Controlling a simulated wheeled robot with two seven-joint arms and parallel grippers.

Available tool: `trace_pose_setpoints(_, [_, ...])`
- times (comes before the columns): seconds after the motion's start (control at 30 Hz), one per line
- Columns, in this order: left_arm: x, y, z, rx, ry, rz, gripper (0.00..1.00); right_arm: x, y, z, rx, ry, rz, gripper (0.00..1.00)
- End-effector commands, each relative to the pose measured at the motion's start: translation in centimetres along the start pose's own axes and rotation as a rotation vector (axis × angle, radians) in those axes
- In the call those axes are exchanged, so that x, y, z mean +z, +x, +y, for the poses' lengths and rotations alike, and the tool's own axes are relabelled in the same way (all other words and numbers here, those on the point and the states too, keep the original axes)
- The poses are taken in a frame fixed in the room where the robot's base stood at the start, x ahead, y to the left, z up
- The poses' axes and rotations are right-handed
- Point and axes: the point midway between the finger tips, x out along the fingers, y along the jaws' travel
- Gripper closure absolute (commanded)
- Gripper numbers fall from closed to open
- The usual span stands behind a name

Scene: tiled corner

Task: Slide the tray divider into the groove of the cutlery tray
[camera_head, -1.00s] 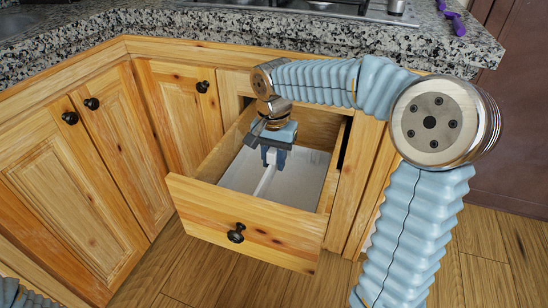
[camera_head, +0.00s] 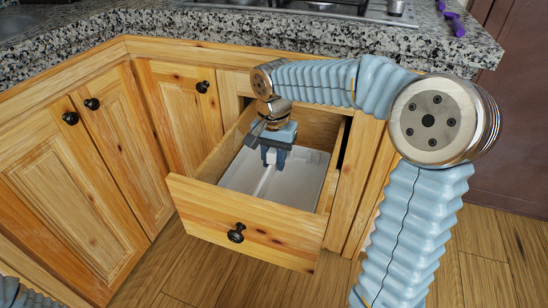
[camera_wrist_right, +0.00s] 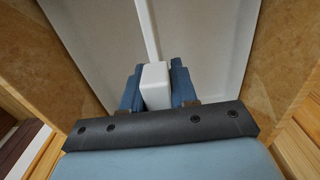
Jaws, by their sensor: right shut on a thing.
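The white cutlery tray (camera_head: 305,180) lies in the open wooden drawer; its pale floor also fills the top of the right wrist view (camera_wrist_right: 215,45). My right gripper (camera_head: 272,163) reaches down into the drawer and is shut on the tray divider. In the right wrist view the divider's white block (camera_wrist_right: 156,84) sits between the blue fingers (camera_wrist_right: 157,95), and a thin white strip runs on from it over the tray. In the head view the divider (camera_head: 264,181) shows as a pale strip below the fingers. I cannot tell whether its lower edge sits in the groove. My left gripper is out of view.
The drawer front (camera_head: 245,222) with its black knob (camera_head: 236,233) and the wooden side walls surround the tray closely. A granite counter (camera_head: 130,45) overhangs behind. Closed cabinet doors (camera_head: 75,180) stand at the left. The wooden floor is clear.

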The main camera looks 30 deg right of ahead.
Motion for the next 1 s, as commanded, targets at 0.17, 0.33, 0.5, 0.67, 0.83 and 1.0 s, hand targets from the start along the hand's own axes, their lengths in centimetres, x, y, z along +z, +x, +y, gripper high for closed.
trace_pose_setpoints(0.17, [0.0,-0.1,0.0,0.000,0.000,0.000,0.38,0.0,-0.1,0.0,0.000,0.000,0.000,1.00])
trace_pose_setpoints(0.33, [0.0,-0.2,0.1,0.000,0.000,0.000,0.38,0.0,0.0,0.0,-0.001,-0.001,0.000,1.00])
trace_pose_setpoints(0.5, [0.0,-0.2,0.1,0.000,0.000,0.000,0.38,0.0,0.0,0.0,0.000,0.000,0.000,1.00])
trace_pose_setpoints(0.67, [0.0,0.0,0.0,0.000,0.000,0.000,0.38,0.0,0.2,0.0,0.000,0.000,0.000,1.00])
trace_pose_setpoints(0.83, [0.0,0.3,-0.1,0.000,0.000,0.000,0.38,0.0,0.7,0.0,0.000,0.000,0.000,1.00])
trace_pose_setpoints(1.0, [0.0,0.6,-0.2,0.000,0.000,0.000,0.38,0.0,1.1,0.0,0.000,0.000,0.000,1.00])
